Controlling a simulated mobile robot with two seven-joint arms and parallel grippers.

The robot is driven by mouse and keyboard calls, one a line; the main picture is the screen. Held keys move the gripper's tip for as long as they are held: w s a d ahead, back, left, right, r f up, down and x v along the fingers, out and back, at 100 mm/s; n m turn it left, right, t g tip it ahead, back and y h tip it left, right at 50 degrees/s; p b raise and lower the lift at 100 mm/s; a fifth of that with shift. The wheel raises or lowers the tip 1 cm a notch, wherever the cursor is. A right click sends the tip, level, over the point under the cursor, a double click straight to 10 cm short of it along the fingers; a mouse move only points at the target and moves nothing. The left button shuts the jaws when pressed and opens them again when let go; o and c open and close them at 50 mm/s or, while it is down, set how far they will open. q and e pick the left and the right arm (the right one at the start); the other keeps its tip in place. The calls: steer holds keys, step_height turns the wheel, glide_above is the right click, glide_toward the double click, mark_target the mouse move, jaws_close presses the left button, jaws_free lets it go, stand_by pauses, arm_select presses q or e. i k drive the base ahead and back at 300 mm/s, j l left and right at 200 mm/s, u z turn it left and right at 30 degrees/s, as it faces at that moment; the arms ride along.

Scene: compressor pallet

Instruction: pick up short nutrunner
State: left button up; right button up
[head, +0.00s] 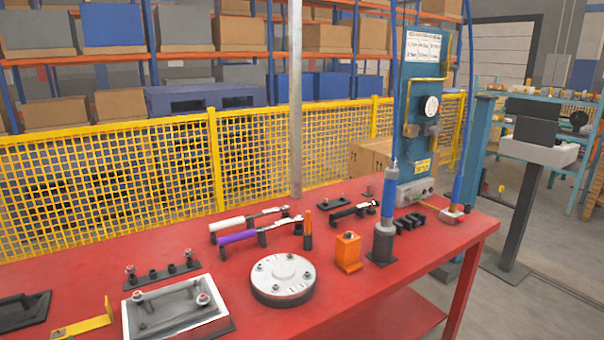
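A blue tool with a thin silver tip (389,200) stands upright in a dark grey holder (383,243) on the right half of the red table (400,265). It looks like a nutrunner, but I cannot tell for sure that it is the short one. A short black tool (352,211) lies on a low rest just left of it. Neither of my grippers is in the head view, and nothing is seen touching the tools.
An orange block (348,252) stands close left of the holder. A round silver flange (283,278) and white- and purple-handled wrenches (238,236) lie further left. A blue panel (418,120) rises behind. Table's front right is clear.

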mark_target(385, 228)
steer(key=i+l+z, duration=0.2)
steer(key=l, duration=0.3)
steer(key=i+l+z, duration=0.15)
steer(key=i+l, duration=0.3)
